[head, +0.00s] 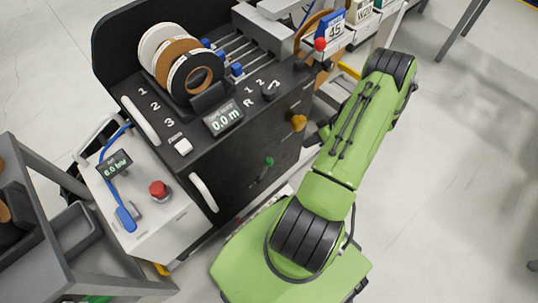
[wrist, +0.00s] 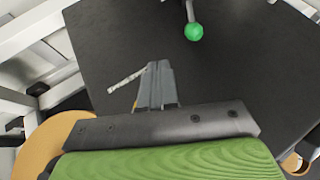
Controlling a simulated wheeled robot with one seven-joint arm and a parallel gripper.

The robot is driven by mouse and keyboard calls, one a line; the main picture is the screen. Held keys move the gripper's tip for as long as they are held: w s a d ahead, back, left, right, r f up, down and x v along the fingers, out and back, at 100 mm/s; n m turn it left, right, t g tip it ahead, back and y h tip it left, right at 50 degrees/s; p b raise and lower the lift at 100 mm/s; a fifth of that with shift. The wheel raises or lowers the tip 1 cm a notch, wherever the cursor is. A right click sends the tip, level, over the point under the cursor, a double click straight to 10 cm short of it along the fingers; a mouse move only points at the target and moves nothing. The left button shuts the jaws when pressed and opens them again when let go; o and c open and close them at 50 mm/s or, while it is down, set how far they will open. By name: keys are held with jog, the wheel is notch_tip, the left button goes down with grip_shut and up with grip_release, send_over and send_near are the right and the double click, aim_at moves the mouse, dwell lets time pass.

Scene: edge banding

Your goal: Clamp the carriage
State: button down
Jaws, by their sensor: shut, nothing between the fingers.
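A lever with a green ball knob (head: 269,161) sits on the dark side panel of the machine (head: 250,165). The green knob (wrist: 194,31) also shows at the top of the wrist view, on a short grey stem. My gripper (wrist: 157,66) is shut and empty, apart from the green knob, with its tips below and left of it in that view. In the head view my gripper (head: 312,139) is a dark shape beside the panel, partly hidden by my green arm. An orange knob (head: 299,122) is near it. I cannot tell which part is the carriage.
A red ball knob (head: 320,44) is at the machine's upper right. The top holds banding rolls (head: 195,75) and a display (head: 223,119). A white box with a red button (head: 158,188) stands at left. Open floor (head: 450,180) lies at right.

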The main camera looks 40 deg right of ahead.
jog(key=shift+s+f, duration=0.15)
jog(key=shift+f, duration=0.35)
jog(key=shift+a+f, duration=0.1)
jog(key=w+a+f+b, duration=0.3)
jog(key=w+a+f, duration=0.2)
jog(key=a, duration=0.3)
jog(key=shift+w+f, duration=0.2)
jog(key=shift+f, duration=0.65)
jog(key=shift+a, duration=0.1)
